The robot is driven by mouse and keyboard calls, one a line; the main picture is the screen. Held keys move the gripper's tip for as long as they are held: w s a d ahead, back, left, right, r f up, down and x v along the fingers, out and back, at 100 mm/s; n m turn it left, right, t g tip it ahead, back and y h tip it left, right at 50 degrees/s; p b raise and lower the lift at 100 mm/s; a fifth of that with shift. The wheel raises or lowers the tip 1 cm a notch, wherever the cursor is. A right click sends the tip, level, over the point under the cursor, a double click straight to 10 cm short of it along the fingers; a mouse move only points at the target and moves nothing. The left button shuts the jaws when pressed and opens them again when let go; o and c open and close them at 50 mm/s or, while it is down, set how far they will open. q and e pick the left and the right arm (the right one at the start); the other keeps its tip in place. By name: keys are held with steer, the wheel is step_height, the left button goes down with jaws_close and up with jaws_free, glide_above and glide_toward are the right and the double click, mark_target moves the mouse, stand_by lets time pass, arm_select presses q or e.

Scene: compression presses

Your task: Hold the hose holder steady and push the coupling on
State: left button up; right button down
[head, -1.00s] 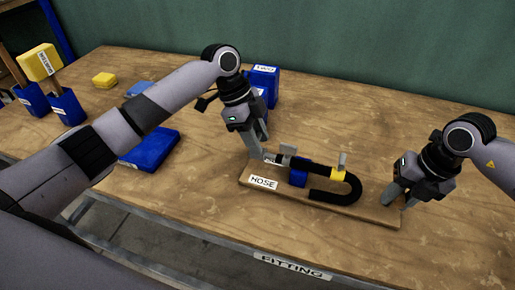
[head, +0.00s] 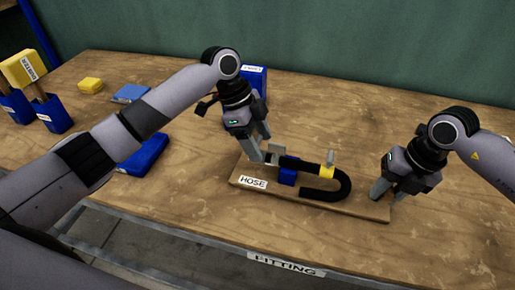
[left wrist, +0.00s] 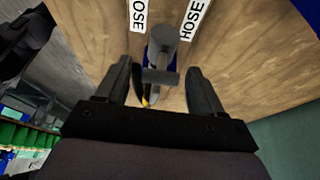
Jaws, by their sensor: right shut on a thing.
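The hose holder is a wooden board (head: 350,207) with a HOSE label, lying on the table. A black hose (head: 340,190) bends in a U on it, with a yellow band (head: 327,171) and a blue block (head: 288,177). A grey coupling (head: 275,150) is at the hose's left end; whether it is seated cannot be told. My left gripper (head: 261,148) is above the board's left end. In the left wrist view its fingers (left wrist: 162,92) stand apart, with a grey part (left wrist: 163,45) between them and gaps beside it. My right gripper (head: 387,192) is shut on the board's right end.
Blue holders (head: 52,115) with yellow-headed tools stand at the far left. A yellow block (head: 90,85), a blue flat piece (head: 130,93) and a blue box (head: 143,157) lie on the left. Another blue box (head: 255,80) stands behind my left gripper. The table's right back is clear.

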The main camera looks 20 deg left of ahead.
arm_select(q)
steer(key=shift+a, duration=0.1)
steer(key=shift+r, duration=0.15)
steer(key=v, duration=1.1)
steer(key=shift+r, duration=0.35)
arm_select(e)
steer(key=shift+d, duration=0.1)
arm_select(q)
steer(key=shift+a, duration=0.1)
arm_select(e)
steer(key=c, duration=0.8)
jaws_free()
steer(key=shift+o, duration=0.2)
